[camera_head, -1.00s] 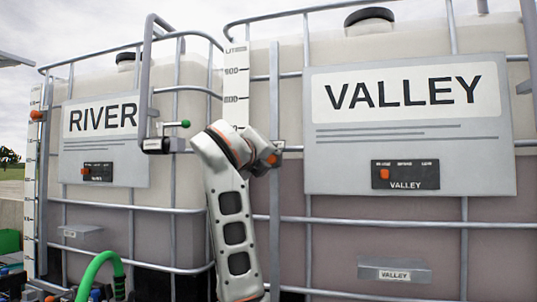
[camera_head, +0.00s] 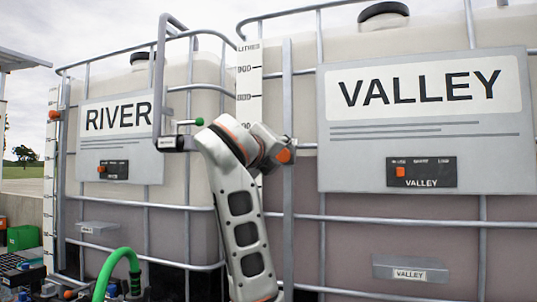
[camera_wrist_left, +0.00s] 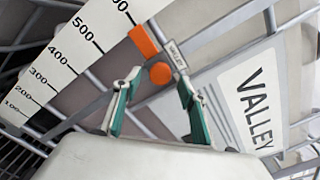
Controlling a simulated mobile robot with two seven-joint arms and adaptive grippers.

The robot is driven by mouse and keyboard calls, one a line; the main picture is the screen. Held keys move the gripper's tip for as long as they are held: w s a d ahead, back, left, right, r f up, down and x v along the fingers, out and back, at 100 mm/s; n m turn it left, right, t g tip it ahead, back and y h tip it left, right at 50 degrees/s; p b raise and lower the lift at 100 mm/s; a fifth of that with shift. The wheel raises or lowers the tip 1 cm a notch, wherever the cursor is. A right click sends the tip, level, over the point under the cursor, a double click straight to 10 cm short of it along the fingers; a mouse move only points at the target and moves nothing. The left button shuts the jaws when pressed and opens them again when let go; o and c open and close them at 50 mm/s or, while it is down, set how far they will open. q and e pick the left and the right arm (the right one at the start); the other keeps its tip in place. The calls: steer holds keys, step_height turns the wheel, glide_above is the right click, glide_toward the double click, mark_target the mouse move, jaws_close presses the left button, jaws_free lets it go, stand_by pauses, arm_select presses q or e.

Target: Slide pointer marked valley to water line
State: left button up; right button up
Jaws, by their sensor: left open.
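The valley pointer (camera_wrist_left: 145,42) is an orange block with a round orange knob on the rail beside the white valley scale (camera_wrist_left: 62,62). In the wrist view it is near the 500 mark, on the higher-number side. My left gripper (camera_wrist_left: 160,79) is open, its green-padded fingers on either side of the knob; contact is unclear. In the head view my left wrist covers the fingers, and an orange part (camera_head: 284,156) shows beside it. The valley tank (camera_head: 400,236) is pale above and grey-mauve below; this water line shows near the orange part. My right gripper is not in view.
The VALLEY sign (camera_head: 425,124) stands right of the scale. The river tank (camera_head: 180,191), with its own orange pointer (camera_head: 54,115), is at left. Metal cage bars (camera_head: 410,222) cross the tanks. A green hose (camera_head: 117,265) curves up at lower left.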

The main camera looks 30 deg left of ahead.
arm_select(q)
steer(key=v, duration=0.9)
steer(key=shift+s, duration=0.2)
steer(key=shift+f, duration=0.1)
